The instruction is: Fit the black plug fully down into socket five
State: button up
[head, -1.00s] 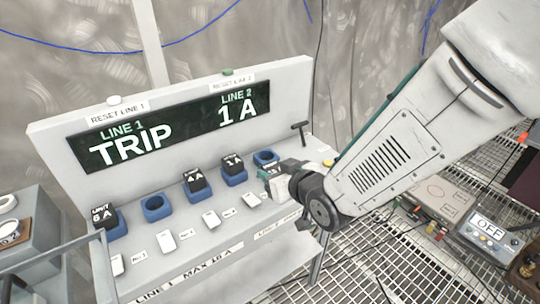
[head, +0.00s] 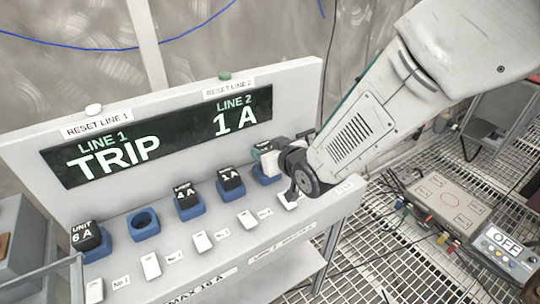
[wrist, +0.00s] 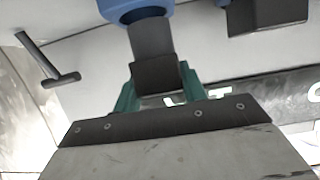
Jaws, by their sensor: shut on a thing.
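The black plug (wrist: 155,72) is between the teal fingers of my gripper (wrist: 158,84) in the wrist view. Its grey shaft points at the blue ring of socket five (wrist: 140,8), and its end meets or overlaps the ring; I cannot tell how deep it sits. In the head view my gripper (head: 264,151) is shut at socket five (head: 266,174), the rightmost blue socket, and hides most of the plug. Other black plugs stand in socket one (head: 85,235), socket three (head: 185,195) and socket four (head: 229,179). Socket two (head: 144,223) is an empty blue ring.
White switches (head: 201,241) line the panel in front of the sockets. The display (head: 160,140) behind reads LINE 1 TRIP, LINE 2 1 A. A dark T-shaped handle (wrist: 48,62) stands near socket five. A box reading OFF (head: 507,247) is at right.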

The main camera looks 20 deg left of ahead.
notch_tip(320, 180, down, 4)
jog(key=shift+w+d, duration=0.1)
grip_shut()
jog(key=o, duration=0.9)
grip_release()
jog(key=shift+f, duration=0.1)
jog(key=shift+o, duration=0.6)
jog(key=shift+w, duration=0.1)
jog(key=shift+r, duration=0.25)
